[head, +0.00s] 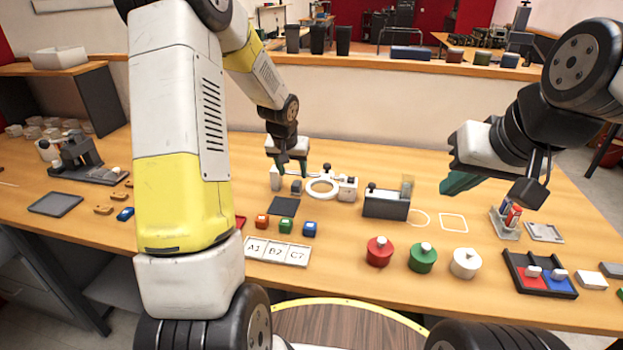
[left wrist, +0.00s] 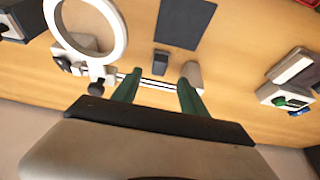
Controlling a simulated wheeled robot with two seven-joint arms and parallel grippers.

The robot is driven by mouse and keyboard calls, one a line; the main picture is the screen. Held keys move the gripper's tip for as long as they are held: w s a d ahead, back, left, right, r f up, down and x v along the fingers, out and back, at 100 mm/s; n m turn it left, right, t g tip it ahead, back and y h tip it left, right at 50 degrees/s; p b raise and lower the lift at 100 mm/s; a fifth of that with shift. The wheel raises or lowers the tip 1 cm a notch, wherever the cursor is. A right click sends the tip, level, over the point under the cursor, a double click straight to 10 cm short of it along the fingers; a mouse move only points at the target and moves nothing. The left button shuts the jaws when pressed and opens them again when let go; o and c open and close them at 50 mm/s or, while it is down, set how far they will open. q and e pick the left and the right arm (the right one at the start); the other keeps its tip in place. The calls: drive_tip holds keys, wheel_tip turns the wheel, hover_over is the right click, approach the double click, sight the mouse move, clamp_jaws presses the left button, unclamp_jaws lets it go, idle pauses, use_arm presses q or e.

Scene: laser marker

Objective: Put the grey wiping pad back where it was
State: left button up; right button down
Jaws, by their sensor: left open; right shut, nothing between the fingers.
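A small dark grey block (head: 296,187), which looks like the wiping pad, stands on the table beside the white ring stand. It also shows in the left wrist view (left wrist: 161,62), just beyond and between my left fingertips. My left gripper (head: 291,168) is open and empty, pointing down above and behind the block; its green fingers flank the rails in the left wrist view (left wrist: 158,87). A dark flat square mat (head: 283,206) lies just in front of the block. My right gripper (head: 456,184) is shut and empty, above the table on the right.
The white ring (head: 322,188) stands right of the block, with a dark grey box (head: 386,205) further right. Small coloured blocks (head: 285,226) and a label tray (head: 277,251) lie in front. Red, green and white round pots (head: 422,258) stand front right.

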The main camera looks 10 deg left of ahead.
sight(296, 184)
use_arm(q)
drive_tip(key=x, duration=0.7)
drive_tip(key=shift+w+d+f, duration=0.1)
drive_tip(key=shift+w+f, duration=0.05)
drive_tip(key=shift+f, duration=0.05)
clamp_jaws()
